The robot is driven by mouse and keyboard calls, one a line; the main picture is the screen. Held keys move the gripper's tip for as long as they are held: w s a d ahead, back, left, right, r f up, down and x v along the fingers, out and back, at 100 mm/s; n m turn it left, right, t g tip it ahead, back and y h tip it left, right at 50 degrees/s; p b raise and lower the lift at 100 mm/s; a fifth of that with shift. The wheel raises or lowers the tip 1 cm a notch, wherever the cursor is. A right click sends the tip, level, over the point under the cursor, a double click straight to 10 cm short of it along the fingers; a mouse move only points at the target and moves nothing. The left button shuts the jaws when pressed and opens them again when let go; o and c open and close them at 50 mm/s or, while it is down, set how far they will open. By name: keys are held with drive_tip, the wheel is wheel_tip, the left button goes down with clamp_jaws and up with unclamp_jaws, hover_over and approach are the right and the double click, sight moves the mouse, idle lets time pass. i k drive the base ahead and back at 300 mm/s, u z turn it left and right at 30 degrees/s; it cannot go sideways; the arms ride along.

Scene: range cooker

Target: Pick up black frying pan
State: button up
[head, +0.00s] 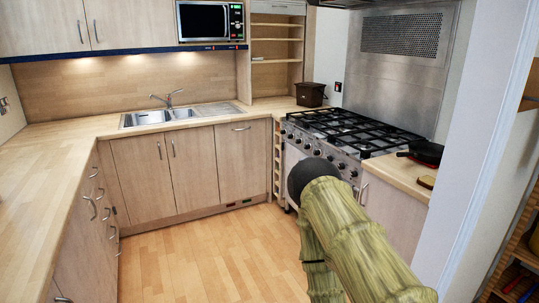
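A black frying pan (426,152) sits on the short wooden counter (385,168) to the right of the range cooker. Its handle points left toward the cooker. My arm, with a green bamboo-like texture, rises from the bottom of the head view and ends in a dark rounded part low in front of the cooker. The pan is beyond the arm, up and to the right in the picture, and nothing touches it. My gripper's fingers cannot be made out.
The range cooker (345,136) has black grates on top. A small brown item (427,182) lies on the counter near the pan. A white wall edge (478,150) stands close on the right. A dark bin (310,94) stands behind the cooker's left end. The wooden floor (215,258) is clear.

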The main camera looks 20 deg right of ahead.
sight(426, 152)
drive_tip(key=z, duration=0.95)
drive_tip(key=i, duration=1.05)
drive_tip(key=z, duration=0.5)
drive_tip(key=k, duration=0.2)
drive_tip(key=z, duration=0.95)
drive_tip(key=i, duration=0.3)
drive_tip(key=u, duration=1.05)
